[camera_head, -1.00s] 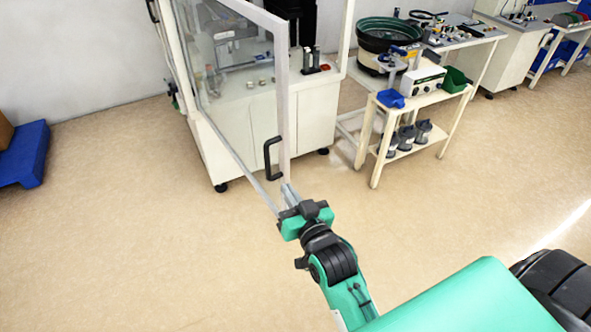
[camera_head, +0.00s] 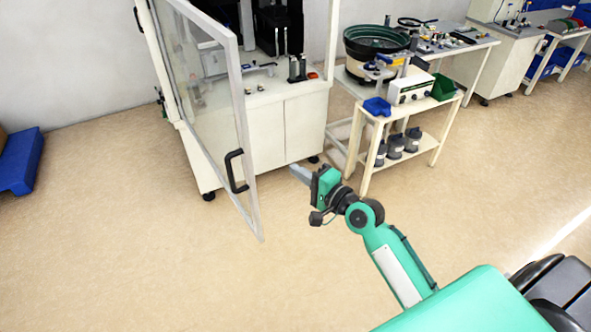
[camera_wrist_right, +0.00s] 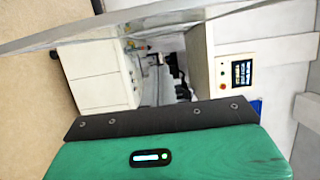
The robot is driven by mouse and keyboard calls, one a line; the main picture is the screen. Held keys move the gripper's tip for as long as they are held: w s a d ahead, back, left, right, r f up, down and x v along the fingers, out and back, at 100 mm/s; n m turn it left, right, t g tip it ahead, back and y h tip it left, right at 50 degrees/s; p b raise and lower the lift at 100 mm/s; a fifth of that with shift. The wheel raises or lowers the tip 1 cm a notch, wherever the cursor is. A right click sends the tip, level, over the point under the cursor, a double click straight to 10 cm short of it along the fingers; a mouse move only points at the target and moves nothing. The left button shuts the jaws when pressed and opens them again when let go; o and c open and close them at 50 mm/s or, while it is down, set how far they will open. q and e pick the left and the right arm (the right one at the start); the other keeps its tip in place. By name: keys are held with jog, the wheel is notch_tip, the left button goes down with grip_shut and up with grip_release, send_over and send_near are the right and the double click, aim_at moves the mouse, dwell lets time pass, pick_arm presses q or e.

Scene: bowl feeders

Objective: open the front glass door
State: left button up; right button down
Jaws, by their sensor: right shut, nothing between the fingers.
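The front glass door (camera_head: 205,108) of the white cabinet stands swung outward, hinged at the left, with its free edge toward me. Its black handle (camera_head: 235,171) is on the frame near that edge. My right gripper (camera_head: 300,173) is shut and empty. In the head view it appears right of the door and handle, apart from them, in front of the cabinet opening. In the right wrist view the door's pale frame (camera_wrist_right: 150,18) crosses the top, and the fingers do not show clearly beyond the green gripper body. My left gripper is not in view.
The white cabinet (camera_head: 290,128) holds small fixtures on its top. A cream cart (camera_head: 425,103) with a blue bin and a control box stands to the right, near a bowl feeder (camera_head: 375,38). A blue pallet (camera_head: 20,165) lies at far left. The front floor is clear.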

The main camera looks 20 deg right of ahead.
jog(key=w+a+p, duration=0.4)
jog(key=w+a, duration=0.2)
jog(key=shift+w+a, duration=0.35)
jog(key=shift+a, duration=0.1)
